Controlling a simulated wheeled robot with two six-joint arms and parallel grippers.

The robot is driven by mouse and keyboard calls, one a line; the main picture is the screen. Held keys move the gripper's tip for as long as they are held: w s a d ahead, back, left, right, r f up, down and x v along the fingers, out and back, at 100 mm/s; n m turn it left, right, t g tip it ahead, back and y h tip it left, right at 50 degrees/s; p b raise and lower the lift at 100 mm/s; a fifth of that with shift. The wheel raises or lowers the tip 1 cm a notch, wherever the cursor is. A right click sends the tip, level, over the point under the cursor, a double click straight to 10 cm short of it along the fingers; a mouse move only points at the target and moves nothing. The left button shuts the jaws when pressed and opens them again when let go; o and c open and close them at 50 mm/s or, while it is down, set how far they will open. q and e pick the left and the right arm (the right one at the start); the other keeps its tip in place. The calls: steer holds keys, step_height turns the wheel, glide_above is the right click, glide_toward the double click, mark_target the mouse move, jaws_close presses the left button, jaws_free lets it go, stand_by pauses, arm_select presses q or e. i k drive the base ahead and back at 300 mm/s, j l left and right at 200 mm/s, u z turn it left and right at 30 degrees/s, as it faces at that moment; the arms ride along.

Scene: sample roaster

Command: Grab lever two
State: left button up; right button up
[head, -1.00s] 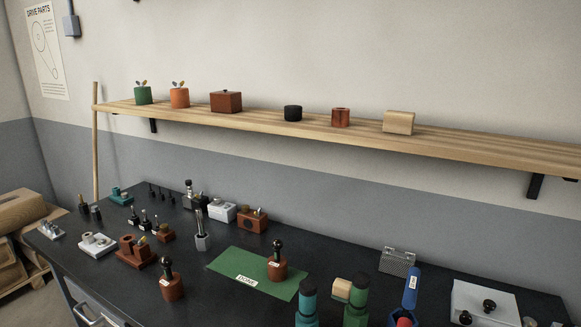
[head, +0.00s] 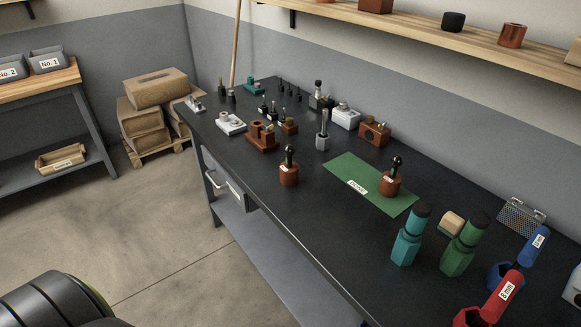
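Two similar lever pieces stand on the dark bench, each a reddish-brown base with a black stem and ball knob. One lever piece (head: 289,172) stands on bare bench top left of the green mat (head: 345,176). The other lever piece (head: 391,183) stands upright on the right part of that mat. Both carry small white labels that are too small to read, so I cannot tell which is lever two. Neither of my grippers shows in the head view.
Teal (head: 407,245) and green (head: 462,255) handled tools stand at the bench's right, beside red (head: 500,297) and blue (head: 533,245) ones. Several small fixtures crowd the far left end. Bare bench lies in front of the mat. A drawer (head: 222,182) is under the bench edge.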

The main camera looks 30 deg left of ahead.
mark_target(289, 169)
steer(key=k+l, duration=0.1)
steer(key=l, duration=0.4)
steer(key=k+l+u, duration=0.1)
steer(key=l, duration=0.4)
steer(key=k+l+u, duration=0.1)
steer(key=l, duration=0.4)
